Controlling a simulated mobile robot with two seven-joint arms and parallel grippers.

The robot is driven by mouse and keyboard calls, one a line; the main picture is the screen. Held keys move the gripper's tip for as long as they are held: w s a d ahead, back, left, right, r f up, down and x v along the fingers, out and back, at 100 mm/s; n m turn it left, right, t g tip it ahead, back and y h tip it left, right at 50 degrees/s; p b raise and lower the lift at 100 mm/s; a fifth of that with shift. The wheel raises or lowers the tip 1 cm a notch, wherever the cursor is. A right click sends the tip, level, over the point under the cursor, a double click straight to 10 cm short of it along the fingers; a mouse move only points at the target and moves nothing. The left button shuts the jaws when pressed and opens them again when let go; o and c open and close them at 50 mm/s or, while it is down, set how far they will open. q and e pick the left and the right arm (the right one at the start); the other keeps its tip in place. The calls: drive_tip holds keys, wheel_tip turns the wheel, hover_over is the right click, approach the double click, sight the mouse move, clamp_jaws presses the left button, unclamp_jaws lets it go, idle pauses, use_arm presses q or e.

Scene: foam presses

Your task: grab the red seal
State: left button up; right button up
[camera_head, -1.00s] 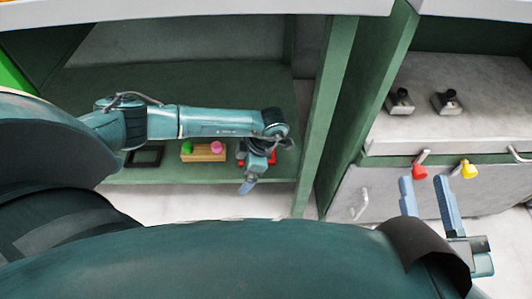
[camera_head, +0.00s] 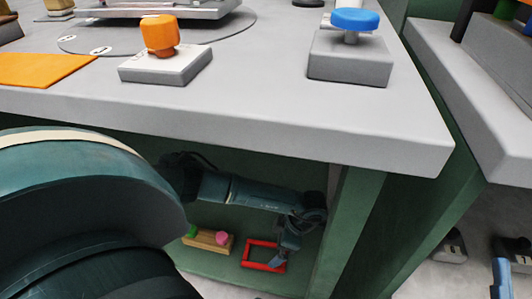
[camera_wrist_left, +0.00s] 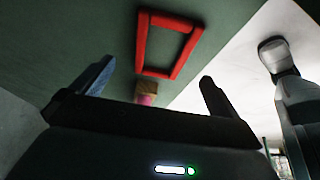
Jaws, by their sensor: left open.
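The red seal, a flat rectangular frame (camera_head: 246,254), lies on the green shelf under the grey worktop. It also shows in the left wrist view (camera_wrist_left: 142,45), just beyond the fingertips. My left gripper (camera_head: 280,260) hangs at the seal's right side in the head view and covers part of that side. In the left wrist view my left gripper (camera_wrist_left: 156,72) is open, with nothing between its fingers. Whether a finger touches the seal cannot be told. My right gripper (camera_head: 502,280) shows only partly at the lower right edge.
A wooden block (camera_head: 208,240) with green and pink knobs stands left of the seal. The worktop (camera_head: 290,125) overhangs the shelf, and a green upright panel (camera_head: 345,225) stands to the right. An orange knob (camera_head: 160,36) and a blue knob (camera_head: 356,20) are on top.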

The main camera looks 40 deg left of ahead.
use_arm(q)
drive_tip(key=shift+s+a+f, duration=0.15)
drive_tip(key=shift+a+f, duration=0.05)
drive_tip(key=shift+f, duration=0.5)
drive_tip(key=b+x, duration=0.3)
drive_tip(key=x, duration=0.1)
drive_tip(key=shift+s+f, duration=0.25)
drive_tip(key=shift+a+f, duration=0.1)
drive_tip(key=shift+f, duration=0.15)
drive_tip(key=shift+r, duration=0.1)
drive_tip(key=c, duration=0.9)
use_arm(e)
drive_tip(key=shift+s+d+r+n+y, duration=0.1)
drive_tip(key=shift+s+r+n+y, duration=0.1)
drive_tip(key=shift+r+n+y, duration=1.05)
drive_tip(key=shift+s+d+r+n+y, duration=0.1)
drive_tip(key=shift+s+r+n+y, duration=0.05)
drive_tip(key=shift+r+n+y, duration=1.05)
